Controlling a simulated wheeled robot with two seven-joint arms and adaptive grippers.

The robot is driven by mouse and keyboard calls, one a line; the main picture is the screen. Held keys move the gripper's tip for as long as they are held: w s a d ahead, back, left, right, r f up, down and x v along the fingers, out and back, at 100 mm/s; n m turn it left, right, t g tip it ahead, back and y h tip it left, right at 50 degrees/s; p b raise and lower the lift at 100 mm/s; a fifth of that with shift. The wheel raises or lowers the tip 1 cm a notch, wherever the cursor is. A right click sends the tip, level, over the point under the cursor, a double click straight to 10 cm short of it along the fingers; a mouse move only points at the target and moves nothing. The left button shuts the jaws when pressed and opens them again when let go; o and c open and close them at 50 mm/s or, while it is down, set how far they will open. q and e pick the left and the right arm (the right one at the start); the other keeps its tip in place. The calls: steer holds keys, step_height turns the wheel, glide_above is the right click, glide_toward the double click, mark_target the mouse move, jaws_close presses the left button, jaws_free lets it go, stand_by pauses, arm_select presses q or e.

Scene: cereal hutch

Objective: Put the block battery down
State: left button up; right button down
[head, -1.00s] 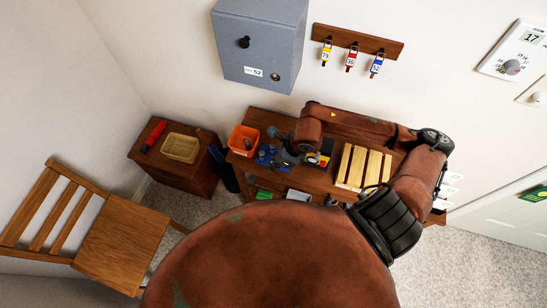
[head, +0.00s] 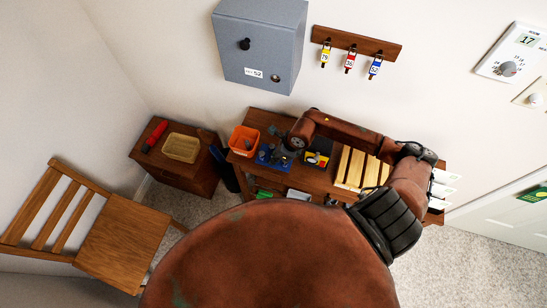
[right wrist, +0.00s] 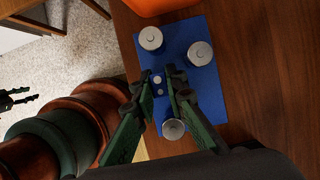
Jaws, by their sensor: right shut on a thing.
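The block battery (right wrist: 158,84) is a small blue block with two silver terminals, seen end-on in the right wrist view. My right gripper (right wrist: 160,92) is shut on it, with a finger on each side. It is over a blue tray (right wrist: 208,88) holding upright silver round cells (right wrist: 200,52). I cannot tell whether the battery touches the tray. In the head view my right gripper (head: 284,157) covers part of the blue tray (head: 264,160), and the battery is hidden. My left gripper (right wrist: 18,99) shows at the left edge of the right wrist view, apparently open and empty.
An orange bin (head: 243,139) stands left of the tray on the wooden bench. A yellow and black item (head: 318,152) and a slatted wooden piece (head: 350,167) are to the right. A side table with a basket (head: 181,148) and a chair (head: 122,240) stand left.

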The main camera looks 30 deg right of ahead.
arm_select(q)
steer(key=shift+s+f, duration=0.1)
steer(key=shift+f, duration=0.05)
arm_select(e)
steer(key=shift+f, duration=0.1)
steer(key=c, duration=2.4)
jaws_free()
steer(key=shift+f, duration=0.1)
arm_select(q)
steer(key=shift+s, duration=0.25)
arm_select(e)
steer(key=o, duration=0.4)
steer(key=shift+o, duration=0.2)
steer(key=shift+r, duration=0.25)
arm_select(q)
steer(key=shift+f+b, duration=0.25)
steer(key=shift+b, duration=0.1)
arm_select(e)
steer(key=v, duration=1.2)
steer(key=shift+a, duration=0.1)
